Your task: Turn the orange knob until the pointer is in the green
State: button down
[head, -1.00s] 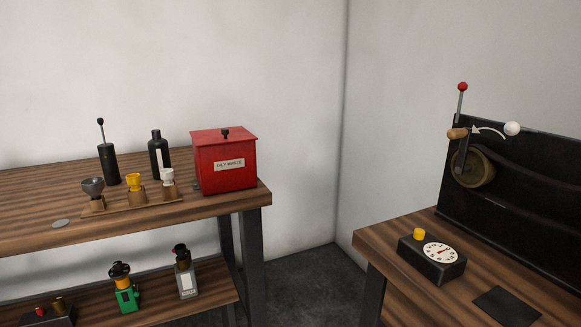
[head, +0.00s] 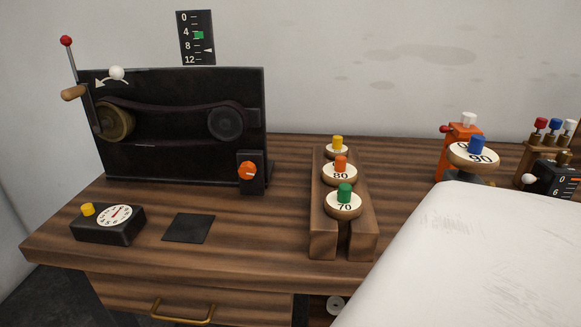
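The orange knob (head: 247,170) sits on a small black box at the lower right corner of the black belt panel (head: 180,160). A black gauge (head: 195,38) stands above the panel, marked 0, 4, 8 and 12. Its green patch (head: 199,35) is just below the 4. Its white pointer (head: 208,50) is a little below the 8, outside the green. My gripper is not in view. A large white shape at the lower right covers part of the table.
A yellow-knobbed dial box (head: 108,223) and a black pad (head: 188,228) lie in front of the panel. A wooden rack (head: 323,236) with numbered, coloured-knob discs stands right of the knob. A crank (head: 74,93) and a red-tipped lever (head: 66,42) stick out at the panel's left.

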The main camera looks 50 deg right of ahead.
aim_at(247, 169)
jog(key=z, duration=1.2)
